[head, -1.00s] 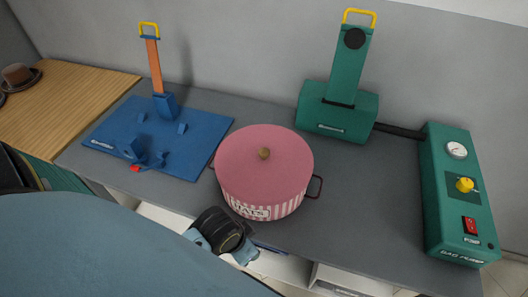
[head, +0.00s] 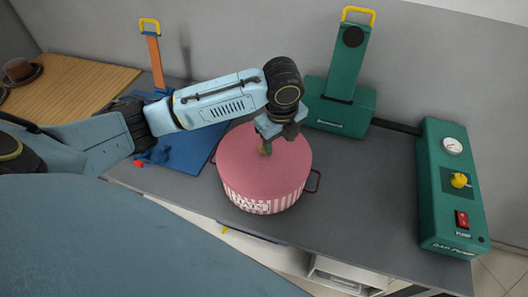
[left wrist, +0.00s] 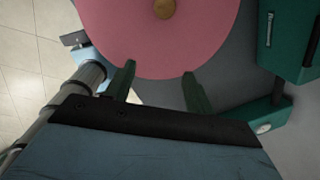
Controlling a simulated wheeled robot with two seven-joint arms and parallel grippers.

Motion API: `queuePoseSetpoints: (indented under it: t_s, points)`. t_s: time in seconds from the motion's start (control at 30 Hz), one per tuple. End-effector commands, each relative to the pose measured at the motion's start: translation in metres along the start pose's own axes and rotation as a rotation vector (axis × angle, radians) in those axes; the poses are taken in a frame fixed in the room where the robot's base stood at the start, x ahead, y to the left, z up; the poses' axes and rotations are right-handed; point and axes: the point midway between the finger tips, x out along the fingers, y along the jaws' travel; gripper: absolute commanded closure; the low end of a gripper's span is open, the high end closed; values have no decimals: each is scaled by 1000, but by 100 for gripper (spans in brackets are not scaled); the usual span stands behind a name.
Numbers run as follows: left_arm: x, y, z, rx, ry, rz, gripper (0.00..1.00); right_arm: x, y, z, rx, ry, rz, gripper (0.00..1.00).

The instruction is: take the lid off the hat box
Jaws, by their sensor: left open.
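The round hat box (head: 262,202) has pink and white striped sides, a "HATS" label and dark side handles, and stands on the grey counter. Its pink lid (head: 235,160) is on; it also fills the top of the left wrist view (left wrist: 150,45). The brass knob (left wrist: 165,8) shows at the top edge there, beyond the fingertips and not between them. My left gripper (head: 266,149) points down over the middle of the lid, open and empty, its two green fingers (left wrist: 158,78) apart. In the head view it hides the knob. My right gripper is not in view.
A green press (head: 340,105) stands behind the box, joined by a dark pipe to a green pump unit (head: 450,190) at right. A blue board (head: 195,150) with a stand lies at left, partly behind my arm. The counter (head: 365,200) right of the box is clear.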

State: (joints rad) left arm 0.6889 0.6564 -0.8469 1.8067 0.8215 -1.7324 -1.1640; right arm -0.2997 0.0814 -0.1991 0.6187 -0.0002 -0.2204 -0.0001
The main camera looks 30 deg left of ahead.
Motion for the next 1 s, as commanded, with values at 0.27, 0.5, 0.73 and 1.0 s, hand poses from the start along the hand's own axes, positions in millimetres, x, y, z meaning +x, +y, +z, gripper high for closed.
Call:
queuePoseSetpoints:
  t_s: [0.27, 0.5, 0.73, 1.0]
  points:
    - [-33, -5, 48, 150, -58, 72, 46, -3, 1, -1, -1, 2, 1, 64]
    - [4, -1, 51, 156, -57, 80, 46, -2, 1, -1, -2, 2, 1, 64]
    - [39, 0, 54, 156, -58, 75, 46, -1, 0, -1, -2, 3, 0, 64]
    - [62, 4, 59, 156, -58, 77, 46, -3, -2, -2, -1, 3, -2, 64]
